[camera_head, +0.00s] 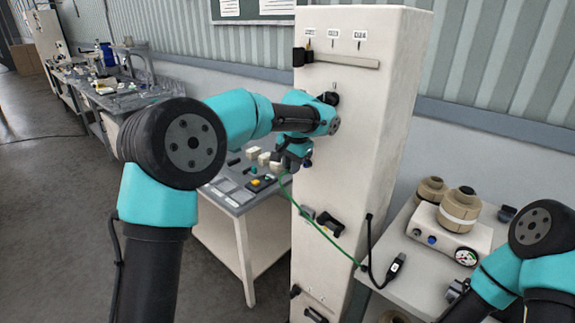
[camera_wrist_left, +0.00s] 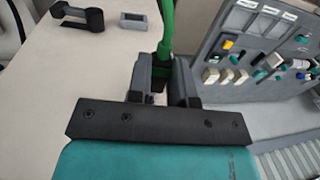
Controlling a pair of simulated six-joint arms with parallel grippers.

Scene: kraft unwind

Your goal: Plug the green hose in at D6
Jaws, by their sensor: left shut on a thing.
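The green hose (camera_head: 330,238) runs from my left gripper down the front of the tall cream cabinet (camera_head: 375,110) to its lower right edge. My left gripper (camera_head: 288,168) is shut on the hose and sits in front of the cabinet's left side. In the left wrist view, the hose (camera_wrist_left: 167,28) rises from between the fingers (camera_wrist_left: 160,80); its plug end is hidden by them. Sockets show on the cabinet, including a dark fitting (camera_head: 329,222) low on the front. Which one is D6 cannot be read.
A black cable with a plug (camera_head: 396,268) hangs at the cabinet's right edge. A grey bench (camera_head: 234,200) with small blocks stands behind on the left. A table (camera_head: 400,250) at right holds a gauge box (camera_head: 450,235) and tan spools. A horizontal bar (camera_head: 345,60) crosses the upper cabinet.

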